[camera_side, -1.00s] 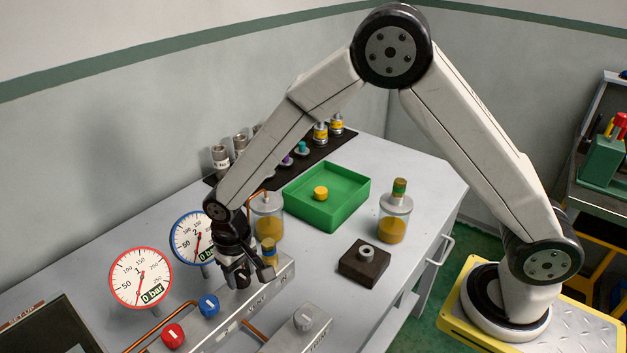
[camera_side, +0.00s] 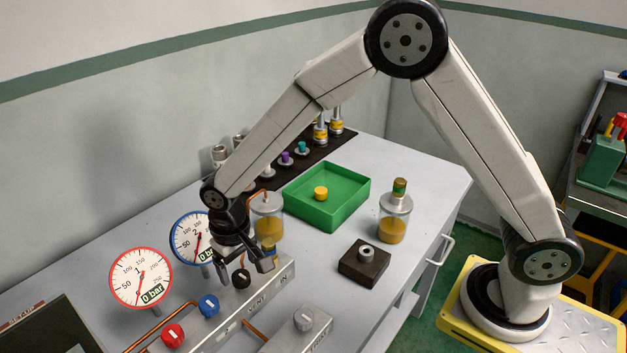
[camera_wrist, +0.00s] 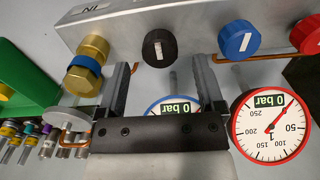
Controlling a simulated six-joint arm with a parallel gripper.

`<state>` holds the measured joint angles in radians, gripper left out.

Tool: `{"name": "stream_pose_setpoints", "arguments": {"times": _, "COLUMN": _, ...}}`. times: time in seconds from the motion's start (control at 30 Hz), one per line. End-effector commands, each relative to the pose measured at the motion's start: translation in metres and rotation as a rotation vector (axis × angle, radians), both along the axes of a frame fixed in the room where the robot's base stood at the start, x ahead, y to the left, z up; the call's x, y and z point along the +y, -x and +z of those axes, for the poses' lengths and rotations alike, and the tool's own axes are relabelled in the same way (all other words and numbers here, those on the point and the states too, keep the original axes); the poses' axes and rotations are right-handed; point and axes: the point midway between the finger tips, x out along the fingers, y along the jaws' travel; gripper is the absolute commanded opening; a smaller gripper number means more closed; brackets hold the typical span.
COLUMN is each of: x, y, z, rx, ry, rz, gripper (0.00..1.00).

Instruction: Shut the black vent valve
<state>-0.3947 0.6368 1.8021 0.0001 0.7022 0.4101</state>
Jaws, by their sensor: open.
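The black vent valve knob (camera_side: 241,279) sits on the grey manifold block near the word VENT. It also shows in the wrist view (camera_wrist: 159,48), with a white mark that runs nearly upright in the picture, much like the mark on the blue knob (camera_wrist: 239,40). My gripper (camera_side: 246,268) is open and empty, just above the black knob. In the wrist view my gripper's two fingers (camera_wrist: 165,75) point toward the block, one to each side of the knob, with the knob beyond their tips. The knob's face is in plain view.
A brass fitting with a blue band (camera_wrist: 88,66) stands close beside the black knob. The blue knob and a red knob (camera_side: 172,336) are on the other side. Two gauges, red-rimmed (camera_side: 141,276) and blue-rimmed (camera_side: 188,238), stand behind; the red-rimmed one reads 0 bar. A green tray (camera_side: 345,205) is farther back.

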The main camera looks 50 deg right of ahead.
Motion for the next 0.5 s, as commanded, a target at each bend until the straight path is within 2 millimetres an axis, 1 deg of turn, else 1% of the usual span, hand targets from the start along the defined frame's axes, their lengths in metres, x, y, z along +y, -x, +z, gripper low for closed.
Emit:
{"name": "stream_pose_setpoints", "arguments": {"times": 0.1, "x": 0.000, "y": -0.001, "z": 0.017, "rx": -0.003, "ry": -0.001, "rz": 0.000, "gripper": 0.87}}
{"name": "stream_pose_setpoints", "arguments": {"times": 0.3, "x": 0.000, "y": -0.001, "z": 0.041, "rx": -0.003, "ry": -0.002, "rz": -0.001, "gripper": 0.87}}
{"name": "stream_pose_setpoints", "arguments": {"times": 0.5, "x": 0.000, "y": 0.000, "z": 0.053, "rx": -0.001, "ry": -0.001, "rz": -0.001, "gripper": 0.87}}
